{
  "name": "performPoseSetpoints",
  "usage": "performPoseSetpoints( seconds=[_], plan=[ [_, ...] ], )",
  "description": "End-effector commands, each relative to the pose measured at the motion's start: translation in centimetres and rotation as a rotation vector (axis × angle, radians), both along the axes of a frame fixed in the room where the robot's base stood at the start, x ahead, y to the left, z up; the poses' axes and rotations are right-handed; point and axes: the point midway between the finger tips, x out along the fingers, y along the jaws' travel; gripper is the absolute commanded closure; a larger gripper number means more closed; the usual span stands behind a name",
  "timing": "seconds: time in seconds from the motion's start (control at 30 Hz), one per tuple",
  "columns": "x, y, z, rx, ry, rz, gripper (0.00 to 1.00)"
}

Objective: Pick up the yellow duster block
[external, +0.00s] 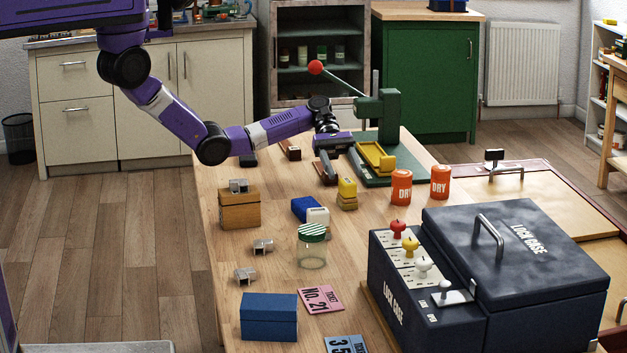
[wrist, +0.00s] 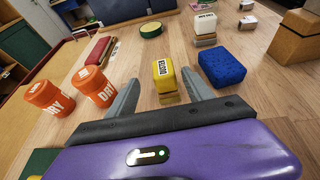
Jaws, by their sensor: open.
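The yellow duster block (external: 347,187) stands on the wooden table, with a yellow top over a tan lower part. In the wrist view the block (wrist: 163,72) shows its "DUSTER" label and sits ahead of my gripper, between the lines of its two fingers. My gripper (external: 328,168) is open and empty, just left of and behind the block in the external view. In the wrist view my gripper (wrist: 160,78) has one finger to each side of the block. I cannot tell whether a finger touches it.
Two orange "DRY" cans (wrist: 98,86) stand left of the gripper in the wrist view. A blue block (wrist: 222,66) and a white-topped block (wrist: 206,24) are close on the right. A green press (external: 388,120) stands behind, and a dark lock case (external: 530,245) is at front right.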

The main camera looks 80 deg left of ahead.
Motion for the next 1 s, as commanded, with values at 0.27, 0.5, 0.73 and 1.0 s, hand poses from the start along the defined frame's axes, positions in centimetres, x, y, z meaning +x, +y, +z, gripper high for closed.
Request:
performPoseSetpoints(
  seconds=[0.27, 0.5, 0.73, 1.0],
  plan=[
    [-0.4, -3.3, -1.1, -0.003, 0.003, -0.001, 0.4],
    [-0.2, -5.3, -2.2, -0.002, 0.001, 0.002, 0.4],
    [-0.2, -5.4, -2.3, -0.002, 0.001, 0.003, 0.4],
    [-0.2, -5.4, -2.2, -0.002, 0.001, 0.003, 0.93]
  ],
)
